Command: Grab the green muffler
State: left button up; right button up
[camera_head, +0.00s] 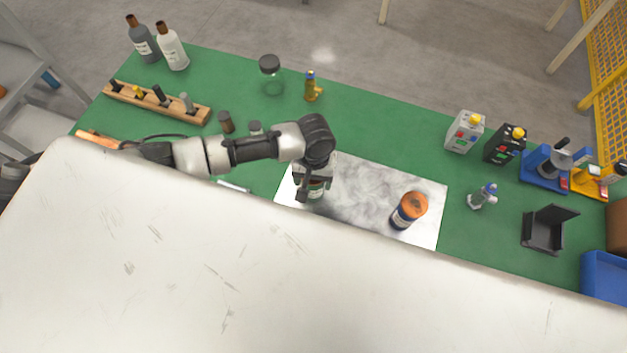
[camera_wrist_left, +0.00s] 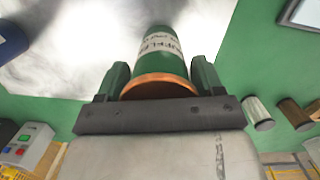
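The green muffler (camera_wrist_left: 160,45) is a dark green cylinder with a white label and an orange rim at the end facing the left wrist camera. My left gripper (camera_wrist_left: 160,72) has a finger on each side of it, with no clear gap, and looks shut on it. In the head view my left gripper (camera_head: 314,190) points down at the left part of the metal sheet (camera_head: 365,178). It hides most of the muffler there; only a bit of label and green body (camera_head: 316,194) shows. My right gripper is not in view.
A blue, orange-topped cylinder (camera_head: 408,211) stands on the sheet to the right. Two small cylinders (camera_head: 226,122) and a wooden holder (camera_head: 157,102) are left on the green table. Boxes (camera_head: 465,131), a black tray (camera_head: 548,229) and a blue bin (camera_head: 604,273) stand right. A large white surface (camera_head: 250,270) fills the foreground.

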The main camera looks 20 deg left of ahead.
pick_arm(q)
jog(key=c, duration=0.5)
jog(key=shift+w+r, duration=0.1)
jog(key=shift+r, duration=0.05)
